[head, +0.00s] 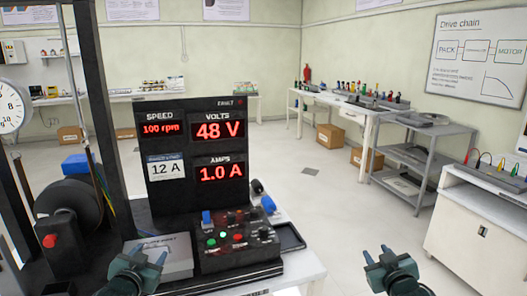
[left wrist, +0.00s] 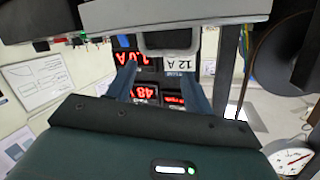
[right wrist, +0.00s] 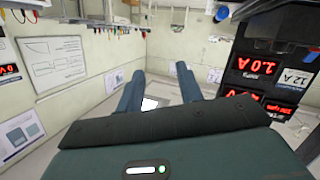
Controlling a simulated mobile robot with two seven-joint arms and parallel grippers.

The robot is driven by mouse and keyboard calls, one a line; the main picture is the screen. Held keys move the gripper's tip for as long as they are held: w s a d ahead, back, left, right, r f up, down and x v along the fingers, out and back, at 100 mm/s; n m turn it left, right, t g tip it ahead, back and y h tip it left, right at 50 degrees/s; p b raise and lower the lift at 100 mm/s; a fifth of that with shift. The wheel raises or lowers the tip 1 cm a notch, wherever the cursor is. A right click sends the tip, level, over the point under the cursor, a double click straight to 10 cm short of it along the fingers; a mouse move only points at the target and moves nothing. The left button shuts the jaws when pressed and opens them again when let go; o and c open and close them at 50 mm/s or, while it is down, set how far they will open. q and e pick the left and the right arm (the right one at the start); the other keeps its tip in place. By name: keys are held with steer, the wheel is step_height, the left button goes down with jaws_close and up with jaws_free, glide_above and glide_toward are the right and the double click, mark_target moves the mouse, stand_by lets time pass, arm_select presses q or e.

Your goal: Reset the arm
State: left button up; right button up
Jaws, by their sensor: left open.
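My left gripper (head: 145,256) is at the lower left of the head view, in front of a grey box (head: 178,265) beside the control box. Its two blue-grey fingers (left wrist: 158,88) stand apart with nothing between them. My right gripper (head: 377,254) is at the lower right, over open floor to the right of the bench. Its fingers (right wrist: 158,88) are also apart and empty. Most of both arms is out of the head view.
A black display panel (head: 183,115) reads 100 rpm, 48 V and 1.0 A, with a 12 A label. Below it is a control box (head: 240,262) with coloured buttons and knobs. A dark reel (head: 65,207) stands at left. A grey cart (head: 452,131) and white cabinet (head: 462,230) stand at right.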

arm_select(q)
steer(key=s+d+f+g+h, duration=0.1)
steer(key=s+d+f, duration=0.4)
steer(key=s, duration=0.6)
steer(key=s+d+f+g+h, duration=0.1)
steer(key=s+d+f, duration=0.4)
steer(key=s, duration=0.5)
steer(key=s+d+f+g+h, duration=0.1)
steer(key=s+d+f+g, duration=0.2)
steer(key=s, duration=0.8)
step_height(320, 180, down, 2)
steer(key=shift+s+d+f+n+h, duration=0.1)
steer(key=shift+s+d+n+h, duration=0.25)
steer(key=shift+d, duration=0.8)
arm_select(e)
steer(key=s+a+f+g+y, duration=0.1)
steer(key=s+a+f, duration=0.4)
steer(key=s, duration=0.6)
steer(key=s+a+f+g+y, duration=0.1)
steer(key=s+a+f, duration=0.4)
steer(key=s, duration=0.5)
steer(key=s+a+f+g+y, duration=0.1)
steer(key=s+a+f+g, duration=0.2)
steer(key=s, duration=0.8)
step_height(320, 180, down, 2)
steer(key=shift+s+a+f+m+y, duration=0.1)
steer(key=shift+s+a+m+y, duration=0.25)
steer(key=shift+a, duration=0.8)
